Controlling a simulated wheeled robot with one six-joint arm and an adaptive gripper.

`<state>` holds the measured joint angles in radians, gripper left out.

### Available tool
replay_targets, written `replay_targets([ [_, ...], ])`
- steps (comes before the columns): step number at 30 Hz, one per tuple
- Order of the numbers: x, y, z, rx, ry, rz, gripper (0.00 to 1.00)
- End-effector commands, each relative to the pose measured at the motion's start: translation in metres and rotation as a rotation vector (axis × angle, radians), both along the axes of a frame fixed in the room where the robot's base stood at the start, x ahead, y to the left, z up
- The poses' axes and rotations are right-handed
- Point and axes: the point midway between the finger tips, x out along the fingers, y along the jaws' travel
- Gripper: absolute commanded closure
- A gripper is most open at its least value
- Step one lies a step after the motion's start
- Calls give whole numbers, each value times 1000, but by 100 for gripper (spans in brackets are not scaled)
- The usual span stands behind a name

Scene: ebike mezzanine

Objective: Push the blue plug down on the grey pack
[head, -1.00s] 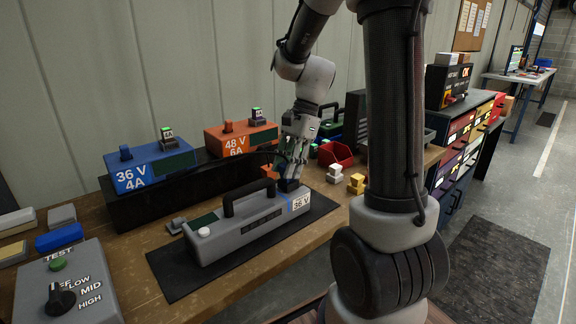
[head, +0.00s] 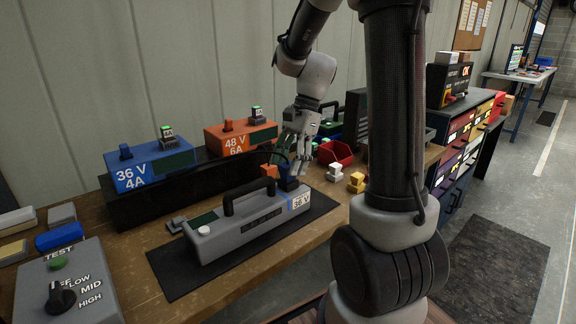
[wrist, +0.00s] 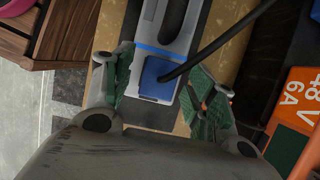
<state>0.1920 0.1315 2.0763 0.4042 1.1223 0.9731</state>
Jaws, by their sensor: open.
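The grey pack (head: 240,235) with a black handle and a 36 V label lies on a dark mat (head: 180,280) on the wooden bench. The blue plug (head: 289,184) sits at the pack's right end, by the blue stripe; its lower contact is too small to judge. In the wrist view the plug (wrist: 158,78) shows its top, with a black cable running off to the upper right. My gripper (head: 298,172) is just above the plug, open and empty, its green-padded fingers on either side of the plug in the wrist view.
A blue 36 V charger (head: 150,168) and an orange 48 V charger (head: 240,138) stand behind the pack. A red bin (head: 335,153) and yellow and white blocks (head: 356,182) lie to the right. A grey test box (head: 65,285) stands at front left.

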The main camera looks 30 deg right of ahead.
Motion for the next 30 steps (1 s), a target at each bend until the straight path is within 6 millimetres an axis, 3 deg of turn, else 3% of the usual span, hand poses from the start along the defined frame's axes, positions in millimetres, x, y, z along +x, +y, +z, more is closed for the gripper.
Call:
replay_targets([
  [13, 7, -35, 85, -1, -4, -2, 43],
  [30, 8, -41, 123, -1, -1, 1, 43],
])
